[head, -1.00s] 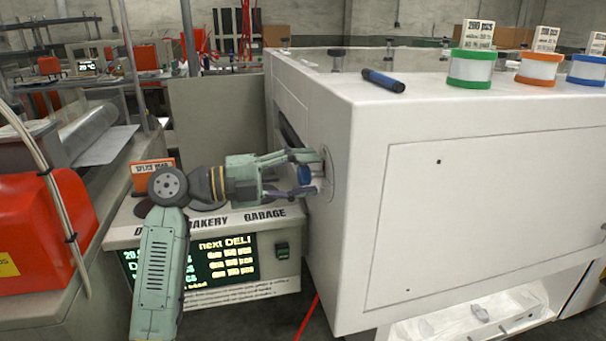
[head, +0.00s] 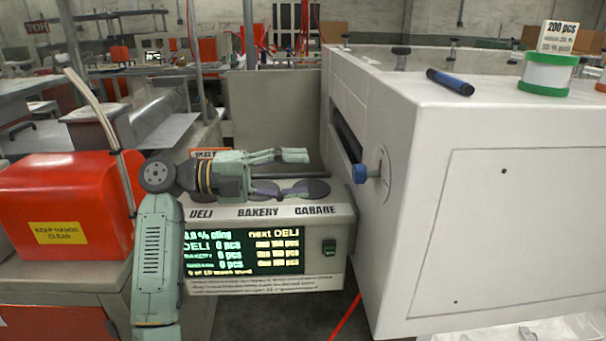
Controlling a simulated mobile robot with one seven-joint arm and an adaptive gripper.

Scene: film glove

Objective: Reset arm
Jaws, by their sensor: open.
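My gripper (head: 306,172) is open and empty, pointing right. It shows above the top of the display unit labelled DELI, BAKERY and GARAGE (head: 270,210). A blue knob (head: 360,173) on a round plate sits on the side of the large white machine (head: 480,240), to the right of my fingertips and apart from them. My arm rises from the lower left of the head view, and its forearm lies level. Part of the top of the display unit is hidden behind my gripper.
A red box with a yellow KEEP HANDS CLEAR label (head: 60,205) stands at left on a bench. A red cable (head: 345,316) runs on the floor.

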